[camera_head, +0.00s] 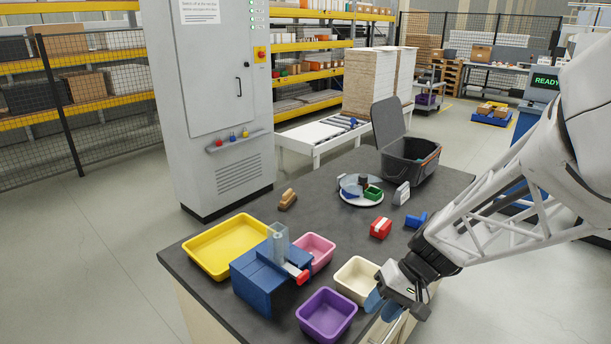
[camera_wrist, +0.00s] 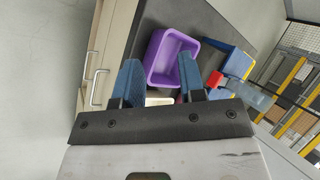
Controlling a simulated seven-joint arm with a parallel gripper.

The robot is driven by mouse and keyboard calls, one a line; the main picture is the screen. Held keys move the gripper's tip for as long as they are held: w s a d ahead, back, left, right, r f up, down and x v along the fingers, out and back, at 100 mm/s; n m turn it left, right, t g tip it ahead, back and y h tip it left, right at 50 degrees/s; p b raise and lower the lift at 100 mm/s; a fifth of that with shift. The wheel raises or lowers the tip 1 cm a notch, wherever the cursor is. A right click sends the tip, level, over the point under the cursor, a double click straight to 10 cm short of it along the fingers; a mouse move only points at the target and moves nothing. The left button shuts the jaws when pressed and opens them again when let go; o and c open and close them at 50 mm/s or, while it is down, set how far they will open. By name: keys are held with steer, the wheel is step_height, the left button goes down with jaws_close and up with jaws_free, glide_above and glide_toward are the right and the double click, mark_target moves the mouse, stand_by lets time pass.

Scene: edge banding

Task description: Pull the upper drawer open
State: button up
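The drawer front (camera_wrist: 118,45) shows in the wrist view as a pale panel below the dark worktop. A metal bar handle on the panel nearer the worktop (camera_wrist: 97,87), likely the upper drawer's, lies left of my gripper (camera_wrist: 160,82). A second handle (camera_wrist: 88,65) sits farther left. My gripper is open, with its blue fingers apart and nothing visibly held. In the head view, my gripper (camera_head: 384,305) is at the table's near right edge, beside the cream bin. The drawer fronts are mostly hidden there; I see no gap at the drawer in the wrist view.
A purple bin (camera_head: 327,314) and a cream bin (camera_head: 357,279) stand near the table edge by my gripper. A blue block-like fixture (camera_head: 262,280), yellow tray (camera_head: 226,244) and pink bin (camera_head: 316,252) are to the left. The floor beyond the table edge (camera_wrist: 45,80) is clear.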

steer(key=w+d+f+m+t+y, duration=0.1)
steer(key=w+d+f+m+y, duration=0.1)
steer(key=w+d+f+y, duration=0.35)
steer(key=m+t+h, duration=0.2)
steer(key=m+t, duration=0.4)
steer(key=t, duration=0.5)
glide_toward(392, 329)
steer(key=w+a+f, duration=0.1)
steer(key=w+f, duration=0.1)
steer(key=shift+s+a+r+y, duration=0.15)
steer(key=shift+r+y, duration=0.1)
steer(key=shift+a, duration=0.2)
steer(key=shift+x, duration=3.75)
jaws_close()
